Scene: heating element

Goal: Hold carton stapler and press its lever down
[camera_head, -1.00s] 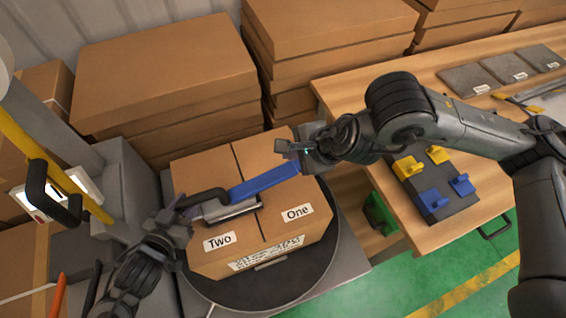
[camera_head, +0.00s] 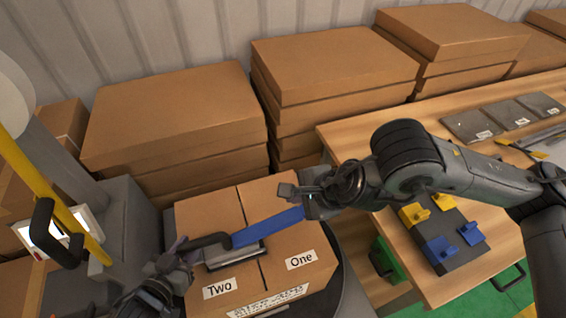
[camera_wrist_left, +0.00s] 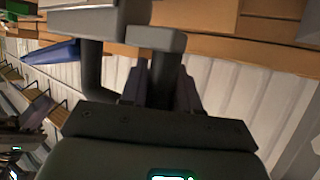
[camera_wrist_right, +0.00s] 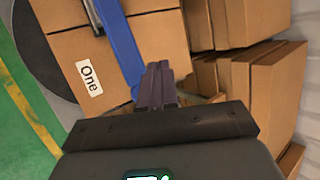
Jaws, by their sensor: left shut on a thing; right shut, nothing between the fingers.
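The carton stapler has a blue lever (camera_head: 268,227), a black handle (camera_head: 208,243) and a grey metal base (camera_head: 236,256). It lies over the top of a cardboard carton (camera_head: 215,212) labelled "Two" and "One". My left gripper (camera_head: 182,252) is shut on the black handle, which also shows between its fingers in the left wrist view (camera_wrist_left: 163,72). My right gripper (camera_head: 290,191) is shut and empty, just above the lever's right end. In the right wrist view its closed fingers (camera_wrist_right: 157,84) are beside the blue lever (camera_wrist_right: 122,45); whether they touch is unclear.
The carton sits on a dark round turntable (camera_head: 354,284). Cardboard stacks (camera_head: 175,115) stand behind it. To the right is a wooden table (camera_head: 405,270) with a dark board (camera_head: 447,240) bearing yellow and blue pieces. A yellow pole (camera_head: 45,190) stands at the left.

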